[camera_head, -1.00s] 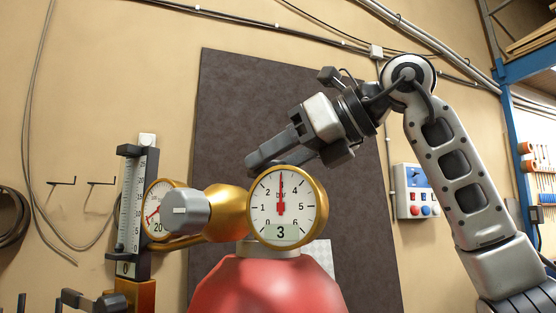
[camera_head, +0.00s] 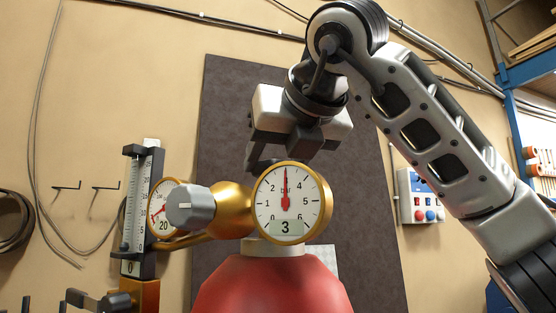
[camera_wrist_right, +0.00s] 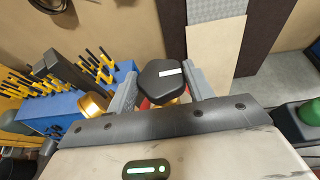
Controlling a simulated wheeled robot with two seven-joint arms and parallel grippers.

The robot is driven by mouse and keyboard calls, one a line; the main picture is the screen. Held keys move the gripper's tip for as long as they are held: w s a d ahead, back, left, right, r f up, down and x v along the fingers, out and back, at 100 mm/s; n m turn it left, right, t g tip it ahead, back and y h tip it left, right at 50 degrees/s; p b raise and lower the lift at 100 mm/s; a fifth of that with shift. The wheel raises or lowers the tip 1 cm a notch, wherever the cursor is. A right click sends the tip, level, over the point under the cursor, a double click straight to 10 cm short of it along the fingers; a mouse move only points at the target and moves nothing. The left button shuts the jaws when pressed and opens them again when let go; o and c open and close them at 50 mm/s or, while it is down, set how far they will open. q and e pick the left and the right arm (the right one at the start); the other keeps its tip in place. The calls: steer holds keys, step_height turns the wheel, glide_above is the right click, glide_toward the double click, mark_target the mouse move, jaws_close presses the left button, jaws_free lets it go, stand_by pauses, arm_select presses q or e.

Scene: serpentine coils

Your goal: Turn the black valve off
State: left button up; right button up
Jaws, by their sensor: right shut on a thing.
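The black valve (camera_wrist_right: 160,80) is a dark knob with a white stripe on its top face, seen from above in the right wrist view. My right gripper (camera_wrist_right: 163,90) has one finger on each side of it and is shut on it. In the head view my right gripper (camera_head: 278,150) points down just behind the gold-rimmed pressure gauge (camera_head: 290,203), which hides most of the valve. The gauge needle points straight up, at about 3. The red cylinder (camera_head: 270,287) stands below the gauge. My left gripper is not in view.
A grey knob (camera_head: 188,206) on a gold regulator body (camera_head: 233,208) sticks out to the left. A second gauge (camera_head: 160,206) and a flow meter tube (camera_head: 137,200) stand further left. A dark panel (camera_head: 370,220) is behind, and a control box (camera_head: 418,196) is on the wall.

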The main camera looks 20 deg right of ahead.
steer(key=shift+m+h, duration=0.3)
steer(key=shift+h, duration=0.1)
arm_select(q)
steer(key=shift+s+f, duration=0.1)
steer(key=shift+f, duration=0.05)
arm_select(e)
steer(key=o, duration=1)
steer(key=shift+s+r, duration=0.15)
steer(key=shift+s, duration=0.1)
arm_select(q)
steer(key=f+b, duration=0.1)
steer(key=b, duration=0.1)
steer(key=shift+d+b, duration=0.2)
steer(key=shift+b, duration=0.15)
arm_select(e)
steer(key=v, duration=1.5)
steer(key=shift+s, duration=0.25)
